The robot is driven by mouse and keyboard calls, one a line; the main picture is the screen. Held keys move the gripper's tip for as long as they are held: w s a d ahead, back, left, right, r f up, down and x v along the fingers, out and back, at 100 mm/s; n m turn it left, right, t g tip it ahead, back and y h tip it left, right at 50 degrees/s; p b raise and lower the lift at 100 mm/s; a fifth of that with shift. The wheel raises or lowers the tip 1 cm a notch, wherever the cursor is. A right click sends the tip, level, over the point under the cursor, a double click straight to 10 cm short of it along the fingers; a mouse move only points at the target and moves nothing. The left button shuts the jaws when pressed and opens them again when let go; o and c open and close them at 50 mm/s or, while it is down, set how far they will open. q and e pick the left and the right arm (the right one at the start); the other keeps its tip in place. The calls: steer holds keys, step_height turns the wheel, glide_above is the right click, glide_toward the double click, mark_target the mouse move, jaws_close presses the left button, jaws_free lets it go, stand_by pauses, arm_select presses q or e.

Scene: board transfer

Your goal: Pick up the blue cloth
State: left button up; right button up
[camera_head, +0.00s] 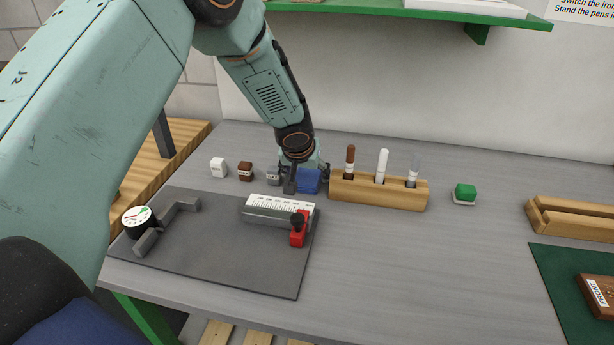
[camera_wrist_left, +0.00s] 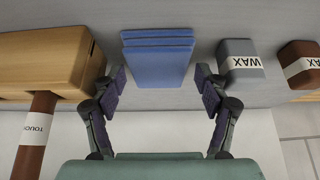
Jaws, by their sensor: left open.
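The blue cloth (camera_head: 308,181) is a folded, layered block on the grey table, just left of the wooden pen holder in the head view. In the left wrist view the cloth (camera_wrist_left: 158,62) lies ahead between the fingers. My left gripper (camera_head: 300,186) is at the cloth, with its fingers open; in the wrist view the left gripper (camera_wrist_left: 161,88) has one finger on each side of it, with gaps between the fingers and the cloth. Part of the cloth is hidden behind the gripper in the head view. My right gripper is not in view.
The wooden holder (camera_head: 378,204) with several markers stands close on the right. Grey (camera_head: 273,176), brown (camera_head: 245,171) and white (camera_head: 218,167) wax blocks sit to the left. A dark mat (camera_head: 210,261) with a scale block and dial lies in front.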

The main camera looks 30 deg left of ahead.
arm_select(q)
steer(key=shift+d, duration=0.15)
steer(key=shift+f, duration=0.1)
steer(key=shift+w+a+f, duration=0.15)
steer(key=shift+a, duration=0.1)
steer(key=c, duration=0.3)
steer(key=shift+d, duration=0.15)
steer(key=c, duration=0.5)
